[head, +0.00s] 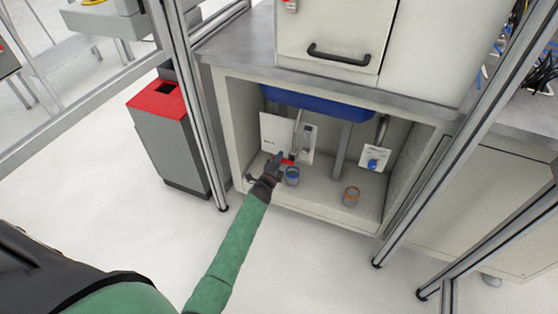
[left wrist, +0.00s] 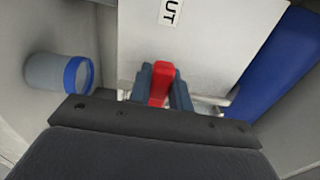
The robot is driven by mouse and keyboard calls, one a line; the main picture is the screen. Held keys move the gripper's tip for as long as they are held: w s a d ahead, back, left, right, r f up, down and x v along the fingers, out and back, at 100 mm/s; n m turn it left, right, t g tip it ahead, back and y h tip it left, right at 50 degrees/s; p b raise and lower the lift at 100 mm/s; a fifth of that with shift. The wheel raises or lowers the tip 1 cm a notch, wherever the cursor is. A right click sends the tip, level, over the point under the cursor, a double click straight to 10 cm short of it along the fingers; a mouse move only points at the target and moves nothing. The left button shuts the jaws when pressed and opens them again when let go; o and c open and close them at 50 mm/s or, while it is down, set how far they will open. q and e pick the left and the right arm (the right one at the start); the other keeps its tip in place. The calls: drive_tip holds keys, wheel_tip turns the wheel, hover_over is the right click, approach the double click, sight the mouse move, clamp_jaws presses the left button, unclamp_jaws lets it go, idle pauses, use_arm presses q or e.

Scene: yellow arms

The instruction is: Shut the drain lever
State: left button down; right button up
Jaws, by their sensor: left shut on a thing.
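The drain lever has a red handle (head: 288,161) low inside the open cabinet, in front of a white panel (head: 275,131). My left gripper (head: 277,160) reaches into the cabinet and is shut on the red handle. In the left wrist view the red handle (left wrist: 159,84) sits between the two dark fingers, with a metal pipe part behind it. The fingers hide part of the handle and most of the pipe. My right gripper is not in view.
A blue-rimmed cup (head: 292,175) stands just right of my left gripper. An orange-rimmed cup (head: 351,196) stands farther right. A blue knob (head: 373,163) is on the right, and a blue basin (head: 315,104) hangs above. A grey bin with a red lid (head: 157,99) stands outside left.

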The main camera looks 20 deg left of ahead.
use_arm(q)
drive_tip(key=shift+d, duration=0.1)
drive_tip(key=c, duration=1.3)
unclamp_jaws()
drive_tip(key=shift+s, duration=0.1)
drive_tip(key=s, duration=0.7)
drive_tip(key=shift+s, duration=0.3)
